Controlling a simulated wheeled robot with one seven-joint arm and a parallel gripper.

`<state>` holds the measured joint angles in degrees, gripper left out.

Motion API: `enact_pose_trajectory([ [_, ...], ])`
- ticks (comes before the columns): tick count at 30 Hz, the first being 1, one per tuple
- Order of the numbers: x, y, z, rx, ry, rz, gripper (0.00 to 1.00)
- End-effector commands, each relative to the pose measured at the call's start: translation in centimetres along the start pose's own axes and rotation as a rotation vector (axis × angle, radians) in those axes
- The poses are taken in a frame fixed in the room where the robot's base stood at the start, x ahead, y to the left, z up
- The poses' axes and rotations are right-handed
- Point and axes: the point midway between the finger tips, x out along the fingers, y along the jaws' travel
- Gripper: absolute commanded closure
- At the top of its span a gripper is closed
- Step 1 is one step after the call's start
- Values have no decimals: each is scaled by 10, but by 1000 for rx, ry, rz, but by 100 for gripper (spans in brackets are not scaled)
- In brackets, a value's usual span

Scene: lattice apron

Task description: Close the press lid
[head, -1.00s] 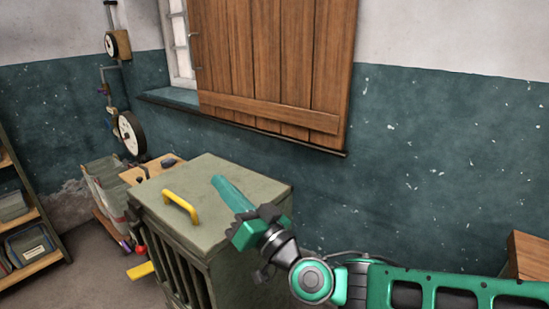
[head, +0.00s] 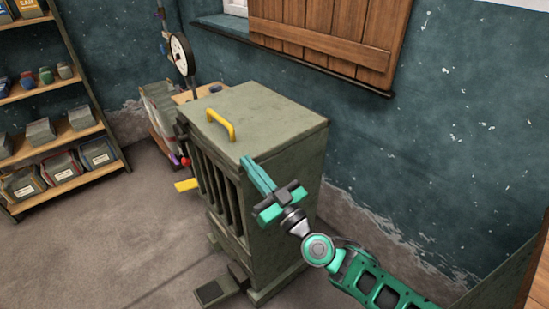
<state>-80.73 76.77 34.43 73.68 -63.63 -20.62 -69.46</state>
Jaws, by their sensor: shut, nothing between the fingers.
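The press (head: 285,195) is a grey-green cabinet with a slatted front, standing on the floor in the middle of the head view. Its lid (head: 275,112) lies flat across the top and looks down, with a yellow handle (head: 221,125) near its left edge. I cannot tell whether the lid is fully seated. My green gripper (head: 247,162) is shut and empty. It appears in front of the press's near upper edge, to the right of and below the yellow handle. I cannot tell whether it touches the press.
A yellow pedal or tab (head: 187,185) juts out at the press's left side. A dark foot plate (head: 212,292) sits low at its front. A shelf with bins (head: 62,168) stands at the left. A shuttered window (head: 330,35) is on the wall behind. Open floor lies at the front left.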

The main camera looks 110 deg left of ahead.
Motion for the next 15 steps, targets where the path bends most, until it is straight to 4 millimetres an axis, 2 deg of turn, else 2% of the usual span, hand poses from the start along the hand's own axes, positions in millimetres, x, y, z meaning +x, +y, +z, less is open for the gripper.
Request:
enact_pose_trajectory([
  [3, 0, -3, 9, -7, -7, -7, 100],
  [15, -2, -4, 16, -10, -19, -9, 100],
])
